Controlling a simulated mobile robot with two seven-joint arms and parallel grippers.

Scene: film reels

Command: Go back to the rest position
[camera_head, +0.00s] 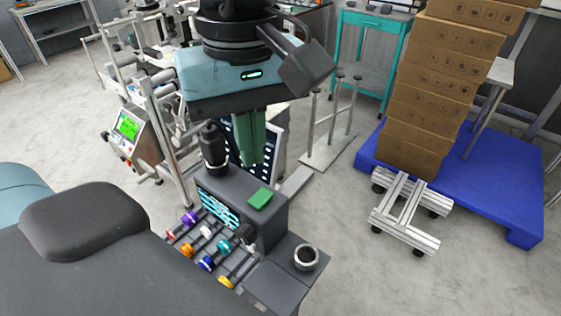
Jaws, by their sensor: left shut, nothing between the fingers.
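My left gripper (250,158) hangs in the upper middle of the head view, its green fingers pointing down and pressed together with nothing between them. I cannot tell the exact gap between the fingertips and the console. My right gripper is not in view.
Several small coloured reels (190,218) sit on rods beside the console. A dark cup (306,257) stands on its right ledge. A blue platform (500,190) bears stacked cardboard boxes (425,100). A metal frame cart (405,212) stands before it. Grey floor is clear at lower right.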

